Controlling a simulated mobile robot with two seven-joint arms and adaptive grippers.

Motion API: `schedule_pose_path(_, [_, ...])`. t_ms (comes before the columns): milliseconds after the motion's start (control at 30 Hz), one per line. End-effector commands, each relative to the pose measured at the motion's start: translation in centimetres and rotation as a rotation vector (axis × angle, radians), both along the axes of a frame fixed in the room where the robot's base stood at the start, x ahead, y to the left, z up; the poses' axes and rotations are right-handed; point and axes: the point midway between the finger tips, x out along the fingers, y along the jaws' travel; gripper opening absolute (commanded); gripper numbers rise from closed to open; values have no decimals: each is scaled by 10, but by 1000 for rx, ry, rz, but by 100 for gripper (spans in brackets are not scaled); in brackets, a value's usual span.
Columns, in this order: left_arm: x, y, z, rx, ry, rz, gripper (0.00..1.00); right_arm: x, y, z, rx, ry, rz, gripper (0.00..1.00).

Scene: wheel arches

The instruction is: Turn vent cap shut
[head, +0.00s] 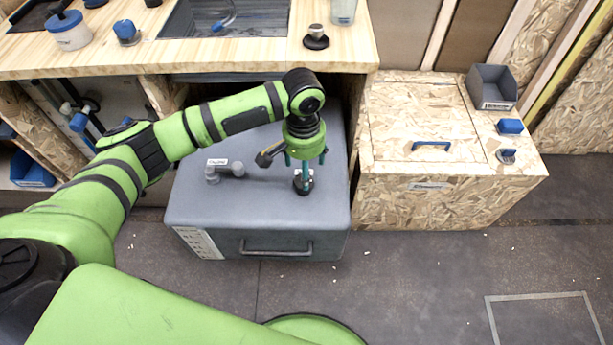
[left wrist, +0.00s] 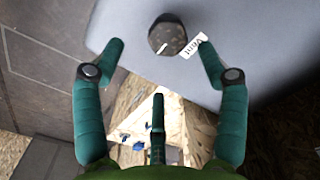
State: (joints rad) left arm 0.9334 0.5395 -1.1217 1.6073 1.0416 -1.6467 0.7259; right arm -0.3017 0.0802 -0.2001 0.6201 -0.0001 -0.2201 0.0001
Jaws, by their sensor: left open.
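The vent cap (head: 303,185) is a dark round knob on top of a grey box (head: 195,210). In the left wrist view the vent cap (left wrist: 167,36) has a short light mark on its top and a white "Vent" label (left wrist: 195,46) beside it. My left gripper (head: 304,164) is open and points down above the cap. In the left wrist view my left gripper (left wrist: 162,53) has its two front teal fingers spread on either side of the cap, apart from it, with a third finger lower down. My right gripper is not in view.
A grey pipe fitting (head: 225,171) stands on the box, left of the cap. A wooden counter (head: 260,55) overhangs the box at the back. A chipboard cabinet (head: 455,205) stands close on the right. The dark floor (head: 420,285) in front is mostly clear.

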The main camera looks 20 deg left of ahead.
Motion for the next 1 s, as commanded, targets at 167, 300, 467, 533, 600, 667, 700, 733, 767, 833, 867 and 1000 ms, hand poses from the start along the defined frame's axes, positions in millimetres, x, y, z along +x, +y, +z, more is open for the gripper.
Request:
schedule_pose_path(167, [4, 8, -2, 20, 11, 28, 73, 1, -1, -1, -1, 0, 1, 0])
schedule_pose_path(300, [3, 8, -22, 20, 11, 27, 73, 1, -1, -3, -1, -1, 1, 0])
schedule_pose_path(467, [4, 8, -47, 20, 9, 25, 73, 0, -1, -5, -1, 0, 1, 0])
schedule_pose_path(533, [4, 8, -55, 18, 8, 25, 73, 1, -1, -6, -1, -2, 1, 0])
schedule_pose_path(600, [4, 7, -60, 17, 7, 24, 73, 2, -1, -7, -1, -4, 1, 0])
schedule_pose_path(667, [4, 7, -63, 17, 6, 24, 73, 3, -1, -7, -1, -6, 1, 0])
schedule_pose_path(700, [4, 7, -64, 17, 6, 24, 73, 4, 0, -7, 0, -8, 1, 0])
schedule_pose_path(733, [4, 7, -65, 17, 6, 24, 73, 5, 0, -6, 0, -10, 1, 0])
schedule_pose_path(767, [4, 7, -65, 17, 6, 24, 73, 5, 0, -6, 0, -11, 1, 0])
schedule_pose_path(833, [4, 7, -65, 17, 5, 23, 73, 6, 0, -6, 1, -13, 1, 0])
schedule_pose_path(867, [4, 7, -65, 17, 5, 23, 73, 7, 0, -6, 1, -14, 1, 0])
schedule_pose_path(1000, [4, 7, -65, 17, 5, 23, 53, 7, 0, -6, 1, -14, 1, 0])
